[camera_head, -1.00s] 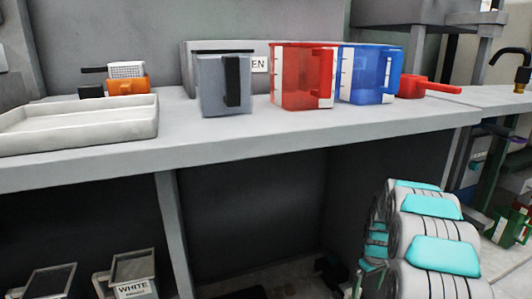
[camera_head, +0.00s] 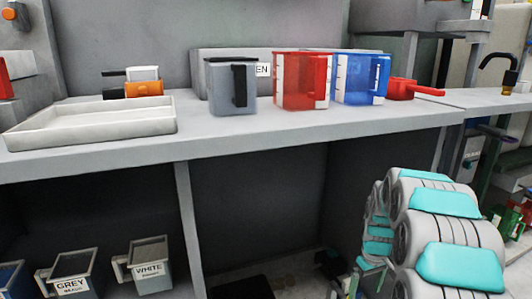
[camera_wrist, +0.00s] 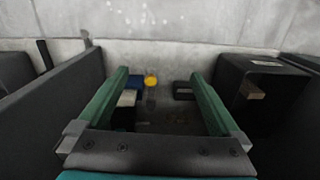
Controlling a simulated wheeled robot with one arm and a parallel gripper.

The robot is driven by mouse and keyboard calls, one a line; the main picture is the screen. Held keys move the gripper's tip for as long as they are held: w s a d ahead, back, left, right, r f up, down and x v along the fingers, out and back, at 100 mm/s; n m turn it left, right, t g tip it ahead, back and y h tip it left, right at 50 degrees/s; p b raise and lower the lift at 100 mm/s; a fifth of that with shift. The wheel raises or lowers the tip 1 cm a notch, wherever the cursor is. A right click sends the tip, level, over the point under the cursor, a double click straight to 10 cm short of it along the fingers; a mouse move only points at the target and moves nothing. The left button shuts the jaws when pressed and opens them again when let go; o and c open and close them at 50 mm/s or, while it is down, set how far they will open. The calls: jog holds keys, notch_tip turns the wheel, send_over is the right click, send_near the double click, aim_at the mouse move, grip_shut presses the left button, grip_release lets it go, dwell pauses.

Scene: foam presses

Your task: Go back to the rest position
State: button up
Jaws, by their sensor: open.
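My gripper (camera_wrist: 160,82) shows in the wrist view with its two green fingers wide apart and nothing between them. Below and beyond the fingers are a grey floor, a small yellow round thing (camera_wrist: 151,80) and a small dark block (camera_wrist: 183,90); none touches the fingers. In the head view my grey arm with cyan pads is folded at the lower right, in front of the bench. The gripper itself cannot be made out clearly there.
The grey bench (camera_head: 300,128) carries a white tray (camera_head: 90,137), a grey jug (camera_head: 217,88), a red jug (camera_head: 290,82), a blue jug (camera_head: 350,80) and a red scoop (camera_head: 402,89). Labelled bins (camera_head: 150,283) stand below. Dark walls (camera_wrist: 55,100) flank my gripper in the wrist view.

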jog(key=s+a+r+m+p, duration=0.1)
jog(key=s+a+r+p, duration=0.1)
jog(key=s+a+r, duration=0.5)
jog(key=s+a+r+m+p, duration=0.1)
jog(key=s+a+r+p, duration=0.2)
jog(key=s+r, duration=0.7)
jog(key=s+a+r+p, duration=0.2)
jog(key=s+r, duration=0.1)
jog(key=s, duration=0.7)
jog(key=s+a+r+m+g+p, duration=0.1)
jog(key=s+r, duration=0.3)
jog(key=s, duration=0.6)
jog(key=shift+s+a+m+g+p, duration=0.3)
jog(key=shift+a+p, duration=0.2)
jog(key=shift+p, duration=0.05)
jog(key=shift+r, duration=0.1)
jog(key=shift+c, duration=0.2)
